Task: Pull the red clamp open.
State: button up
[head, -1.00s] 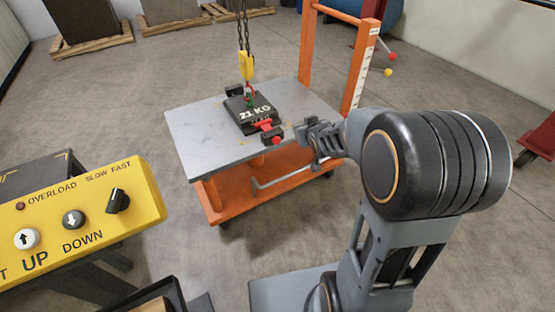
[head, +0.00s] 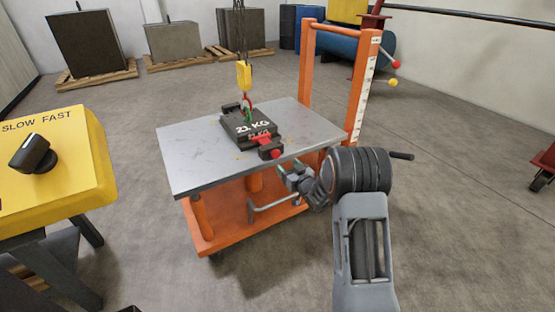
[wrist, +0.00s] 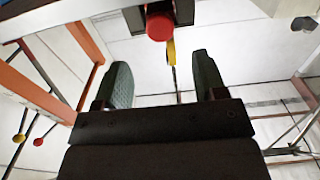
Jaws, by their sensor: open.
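The red clamp (head: 264,139) sits at the front edge of the dark mould base (head: 250,122), marked 21 KG, on the lift table. A dark block with a red round end (head: 277,153) is at its front. My gripper (head: 290,172) is at the table's near right edge, just below and in front of the clamp. In the wrist view my gripper (wrist: 164,78) has two fingers spread with nothing between them. The red round end (wrist: 160,24) shows at the top, beyond the fingertips and apart from them.
The grey table top (head: 190,150) rests on an orange lift cart with an upright handle (head: 308,65) at right. A yellow hook (head: 244,75) on chains hangs over the mould base. A yellow control box (head: 60,170) stands at left.

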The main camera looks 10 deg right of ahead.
aim_at(277, 155)
jog(key=b+x, duration=0.2)
jog(key=x, duration=0.6)
jog(key=shift+w, duration=0.2)
jog(key=shift+c, duration=0.4)
